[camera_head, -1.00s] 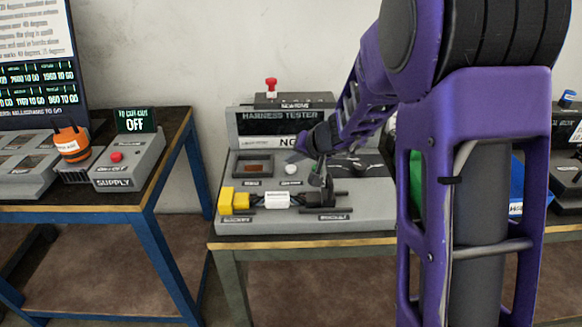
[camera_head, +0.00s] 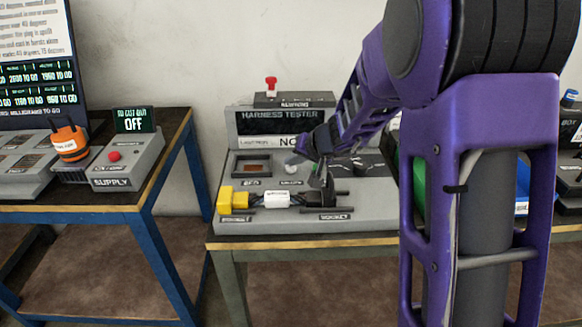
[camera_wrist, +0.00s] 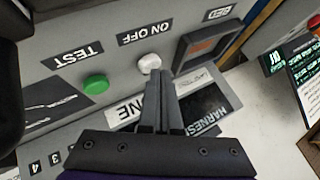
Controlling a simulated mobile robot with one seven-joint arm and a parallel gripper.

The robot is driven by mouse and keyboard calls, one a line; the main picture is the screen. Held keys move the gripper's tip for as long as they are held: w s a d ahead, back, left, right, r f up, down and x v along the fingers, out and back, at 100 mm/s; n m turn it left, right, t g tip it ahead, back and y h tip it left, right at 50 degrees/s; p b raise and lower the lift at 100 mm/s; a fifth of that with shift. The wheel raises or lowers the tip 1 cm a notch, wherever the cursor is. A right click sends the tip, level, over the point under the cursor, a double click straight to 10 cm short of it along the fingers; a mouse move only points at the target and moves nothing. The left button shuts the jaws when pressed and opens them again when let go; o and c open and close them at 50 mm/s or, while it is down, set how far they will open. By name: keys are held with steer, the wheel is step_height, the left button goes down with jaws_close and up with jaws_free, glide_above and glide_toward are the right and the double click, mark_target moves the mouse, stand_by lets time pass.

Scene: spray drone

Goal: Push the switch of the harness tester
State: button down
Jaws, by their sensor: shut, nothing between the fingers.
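The harness tester (camera_head: 370,214) is a grey console on the middle table. Its switch is a round white button marked ON OFF (camera_wrist: 149,63), left of a green TEST button (camera_head: 320,172) in the head view. In the wrist view the TEST button (camera_wrist: 95,84) is clear of my fingers. My gripper (camera_wrist: 156,73) is shut and empty, its fingertips right at the edge of the white button. I cannot tell whether they touch it. In the head view my gripper (camera_head: 297,156) comes down over the white button (camera_head: 291,168) from the upper right.
A harness with a yellow connector (camera_head: 232,201) and a white label lies along the tester's front. A red button box (camera_head: 271,86) stands behind. A supply box (camera_head: 128,165) with an OFF display stands on the left table. My arm hides the tester's right side.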

mark_target(293, 170)
steer(key=shift+f, duration=0.15)
steer(key=shift+r, duration=0.65)
steer(key=shift+r+p, duration=2.25)
steer(key=shift+r, duration=0.75)
